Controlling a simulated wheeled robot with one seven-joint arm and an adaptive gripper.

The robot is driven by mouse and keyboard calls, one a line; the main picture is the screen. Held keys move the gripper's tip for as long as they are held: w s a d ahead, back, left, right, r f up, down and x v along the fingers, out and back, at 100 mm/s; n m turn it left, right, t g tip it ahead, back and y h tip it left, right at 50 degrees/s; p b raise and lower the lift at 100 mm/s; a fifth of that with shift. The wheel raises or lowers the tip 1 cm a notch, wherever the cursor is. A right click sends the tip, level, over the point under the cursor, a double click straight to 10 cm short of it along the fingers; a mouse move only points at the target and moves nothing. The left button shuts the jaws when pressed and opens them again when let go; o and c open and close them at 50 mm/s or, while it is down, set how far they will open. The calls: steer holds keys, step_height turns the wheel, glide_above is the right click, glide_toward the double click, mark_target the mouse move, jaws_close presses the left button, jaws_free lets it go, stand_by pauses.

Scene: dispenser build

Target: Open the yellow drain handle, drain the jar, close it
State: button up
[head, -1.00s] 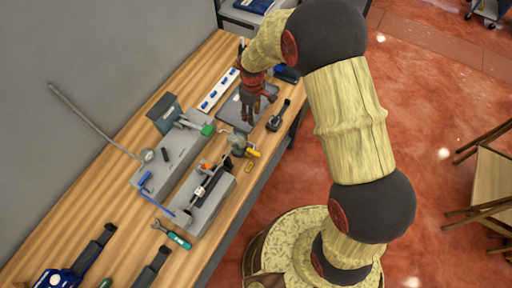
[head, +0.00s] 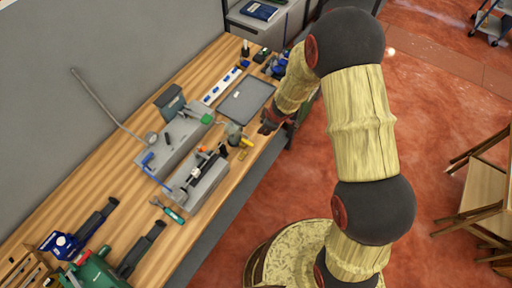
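A small grey jar-like vessel (head: 233,131) stands near the front edge of the bench, by the end of a grey block. A yellow handle (head: 246,141) sticks out beside its lower right side. A second small yellow piece (head: 242,155) lies just below it. My gripper (head: 266,128) is low at the bench's front edge, to the right of the jar and apart from the yellow handle. It is small and dark here, and its finger opening cannot be made out. The liquid level in the jar is too small to tell.
Two grey blocks with fittings (head: 168,145) (head: 205,185) stand left of and below the jar. A grey tray (head: 247,100) lies behind my gripper. A green-handled wrench (head: 173,215), clamps and a green tool (head: 95,272) lie at lower left. Wooden chairs (head: 478,190) stand right.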

steer(key=m+g+y, duration=0.1)
steer(key=m+y, duration=0.1)
glide_toward(249, 143)
steer(key=shift+m, duration=0.4)
steer(key=b+x, duration=0.2)
steer(key=x, duration=0.6)
steer(key=shift+w, duration=0.1)
steer(key=shift+r, duration=0.1)
steer(key=shift+c, duration=0.6)
jaws_close()
